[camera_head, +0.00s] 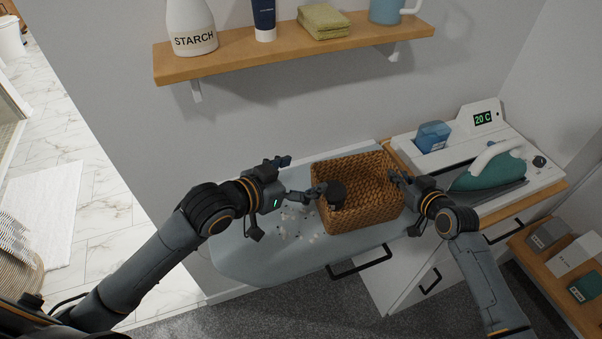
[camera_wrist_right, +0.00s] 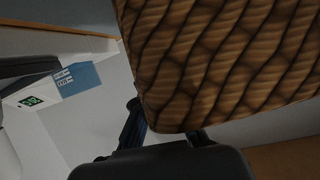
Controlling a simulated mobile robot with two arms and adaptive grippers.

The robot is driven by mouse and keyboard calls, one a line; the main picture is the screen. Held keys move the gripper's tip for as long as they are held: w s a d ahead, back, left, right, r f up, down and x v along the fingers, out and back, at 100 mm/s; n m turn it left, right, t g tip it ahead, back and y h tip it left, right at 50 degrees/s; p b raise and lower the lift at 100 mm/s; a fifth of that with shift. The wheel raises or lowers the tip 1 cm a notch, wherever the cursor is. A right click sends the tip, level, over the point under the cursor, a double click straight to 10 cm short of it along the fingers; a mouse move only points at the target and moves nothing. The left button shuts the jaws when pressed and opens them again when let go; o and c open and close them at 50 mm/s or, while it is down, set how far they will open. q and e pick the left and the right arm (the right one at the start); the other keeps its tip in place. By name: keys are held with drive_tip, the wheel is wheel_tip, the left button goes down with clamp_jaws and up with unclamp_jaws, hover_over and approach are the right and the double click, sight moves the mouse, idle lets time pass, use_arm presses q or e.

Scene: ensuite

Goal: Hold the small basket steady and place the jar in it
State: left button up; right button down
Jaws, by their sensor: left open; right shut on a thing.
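The woven brown basket (camera_head: 368,212) stands on the pale blue ironing board (camera_head: 255,255); its weave fills much of the right wrist view (camera_wrist_right: 220,60). A small dark jar (camera_head: 336,192) shows within the basket's outline, at its left side. I cannot tell whether it rests on the basket floor. My left gripper (camera_head: 304,175) is open at the basket's left side, one finger reaching over the rim close to the jar; contact is unclear. My right gripper (camera_head: 400,178) is shut on the basket's right wall. Its fingertips are partly hidden by the basket.
Small pale bits (camera_head: 297,222) lie on the board left of the basket. A teal iron (camera_head: 490,168) sits on a white station to the right. A wooden shelf (camera_head: 285,45) with a starch bottle (camera_head: 191,28) hangs above. The board's front left is clear.

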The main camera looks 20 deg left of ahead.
drive_tip(key=c, duration=1.4)
unclamp_jaws()
